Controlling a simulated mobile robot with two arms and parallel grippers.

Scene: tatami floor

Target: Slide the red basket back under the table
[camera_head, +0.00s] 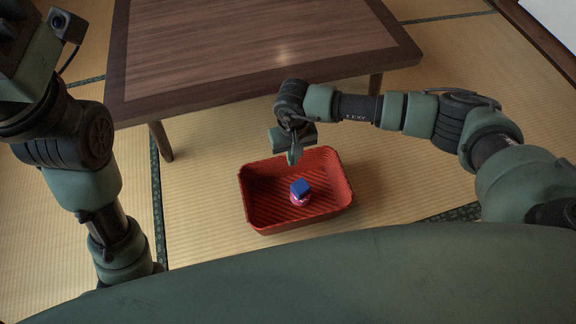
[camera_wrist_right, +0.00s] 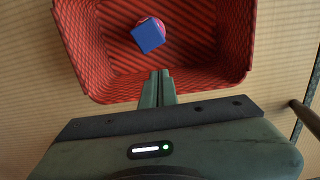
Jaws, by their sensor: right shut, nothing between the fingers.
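The red basket (camera_head: 259,222) sits on the tatami floor in front of the low wooden table (camera_head: 250,60), out in the open. Inside it lies a small pink object with a blue block-shaped top (camera_head: 300,188). The basket (camera_wrist_right: 100,80) also fills the upper part of the right wrist view, with the blue and pink item (camera_wrist_right: 149,36) in it. My right gripper (camera_head: 293,157) is shut and empty, at the basket's table-side rim. In the right wrist view its fingertips (camera_wrist_right: 158,75) overlap that rim; I cannot tell whether they touch it. My left gripper is out of view.
A table leg (camera_head: 160,141) stands left of the basket, and another (camera_head: 375,84) is to the right beyond my right arm. Bare tatami (camera_head: 200,150) lies between the basket and the table. Dark mat borders cross the floor.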

